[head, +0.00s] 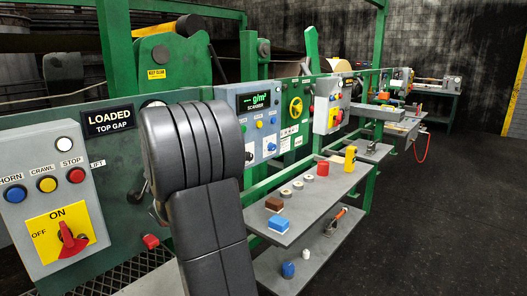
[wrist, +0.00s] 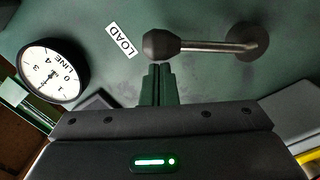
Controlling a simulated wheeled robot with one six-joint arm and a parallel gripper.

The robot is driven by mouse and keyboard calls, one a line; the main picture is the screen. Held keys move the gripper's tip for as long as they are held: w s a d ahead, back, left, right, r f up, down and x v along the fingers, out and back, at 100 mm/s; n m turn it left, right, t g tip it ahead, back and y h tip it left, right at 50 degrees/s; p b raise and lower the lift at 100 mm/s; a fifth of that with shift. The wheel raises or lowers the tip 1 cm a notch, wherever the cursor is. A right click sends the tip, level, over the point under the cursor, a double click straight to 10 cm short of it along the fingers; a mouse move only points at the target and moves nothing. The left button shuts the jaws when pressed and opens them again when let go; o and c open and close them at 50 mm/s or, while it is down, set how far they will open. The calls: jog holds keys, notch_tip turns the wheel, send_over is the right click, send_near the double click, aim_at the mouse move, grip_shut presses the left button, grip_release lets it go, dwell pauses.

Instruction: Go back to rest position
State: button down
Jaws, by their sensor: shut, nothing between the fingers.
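My gripper (wrist: 158,72) shows in the wrist view with its two fingers together and nothing between them. Its tips point at a green panel (wrist: 210,75), just below a lever (wrist: 205,46) with a dark knob and a metal rod. The knob lies above and slightly right of the fingertips; I cannot tell whether they touch. In the head view my dark arm fills the middle and hides the gripper.
A "LOAD" label (wrist: 122,40) and a round gauge (wrist: 47,72) are on the panel. In the head view, a switch box (head: 62,200) stands left of my arm. A grey shelf (head: 320,190) with small objects lies right. Dark floor (head: 440,200) at the right is clear.

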jog(key=s+a+r+n, duration=0.2)
jog(key=s+a, duration=0.2)
jog(key=s, duration=0.2)
jog(key=s+d+f+m+h, duration=0.2)
jog(key=s+d+m, duration=0.1)
jog(key=d, duration=0.4)
jog(key=s+d+f+m+h, duration=0.2)
jog(key=s+d+f+m, duration=0.1)
jog(key=d, duration=0.5)
jog(key=shift+s+d+f+m+h+p, duration=0.15)
jog(key=shift+s+d+m+h+p, duration=0.25)
jog(key=shift+s, duration=0.3)
jog(key=shift+a, duration=0.15)
